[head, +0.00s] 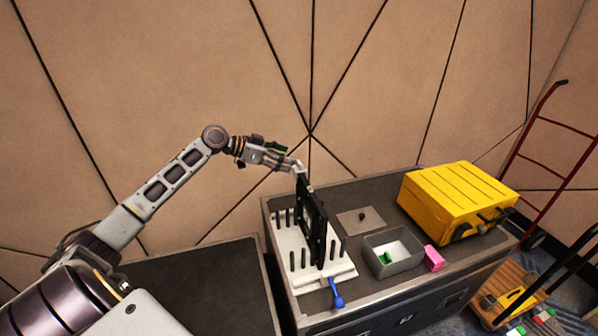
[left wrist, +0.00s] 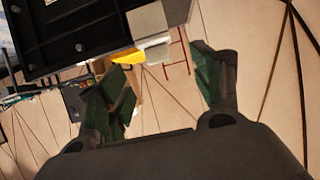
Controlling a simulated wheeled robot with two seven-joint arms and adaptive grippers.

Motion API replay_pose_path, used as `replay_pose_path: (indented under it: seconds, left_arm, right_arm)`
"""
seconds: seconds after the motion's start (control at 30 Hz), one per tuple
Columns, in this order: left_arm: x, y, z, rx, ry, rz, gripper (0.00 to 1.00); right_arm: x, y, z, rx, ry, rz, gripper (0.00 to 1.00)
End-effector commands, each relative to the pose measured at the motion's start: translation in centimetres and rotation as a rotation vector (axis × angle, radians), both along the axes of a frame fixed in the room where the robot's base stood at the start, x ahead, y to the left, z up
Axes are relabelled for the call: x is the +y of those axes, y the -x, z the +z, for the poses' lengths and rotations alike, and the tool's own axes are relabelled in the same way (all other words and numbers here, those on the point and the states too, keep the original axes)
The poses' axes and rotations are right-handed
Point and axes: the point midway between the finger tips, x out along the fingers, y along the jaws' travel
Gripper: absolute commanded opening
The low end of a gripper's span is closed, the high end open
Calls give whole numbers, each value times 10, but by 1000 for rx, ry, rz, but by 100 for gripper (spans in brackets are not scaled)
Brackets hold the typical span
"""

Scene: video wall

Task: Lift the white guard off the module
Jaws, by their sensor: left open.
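The black module (head: 312,222) stands upright on a white base (head: 328,281) with several black pegs. In the left wrist view the module (left wrist: 75,35) fills the upper left. A small pale piece, probably the white guard (head: 298,167), shows at the module's top corner in the head view. A pale block (left wrist: 149,22) at the module's edge in the left wrist view looks like the same guard. My left gripper (head: 284,152) is open and empty beside the module's top. In its wrist view the green-padded fingers (left wrist: 165,85) are apart, with the pale block beyond their gap. My right gripper is out of view.
A grey bin (head: 393,266) with a green item, a pink block (head: 433,258), a blue tool (head: 337,294), a grey plate (head: 361,220) and a yellow case (head: 458,202) share the bench. A lower dark cabinet (head: 200,290) at left has a clear top. A red hand truck (head: 548,165) stands at right.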

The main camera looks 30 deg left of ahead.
Motion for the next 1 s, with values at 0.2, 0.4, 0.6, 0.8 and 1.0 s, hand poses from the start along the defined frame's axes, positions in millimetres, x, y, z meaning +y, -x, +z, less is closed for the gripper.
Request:
replay_pose_path:
  seconds: [0.2,0.4,0.6,0.8,1.0]
  left_arm:
    - [-7,-8,-5,-1,0,0,66]
    - [-16,-18,-11,-2,0,0,66]
    - [-24,-28,-18,0,1,0,66]
    - [-29,-32,-22,0,0,0,66]
    - [-29,-33,-22,0,0,1,66]
  right_arm:
    - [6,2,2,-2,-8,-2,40]
    - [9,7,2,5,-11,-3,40]
    - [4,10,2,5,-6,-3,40]
    - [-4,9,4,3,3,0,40]
    - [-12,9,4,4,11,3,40]
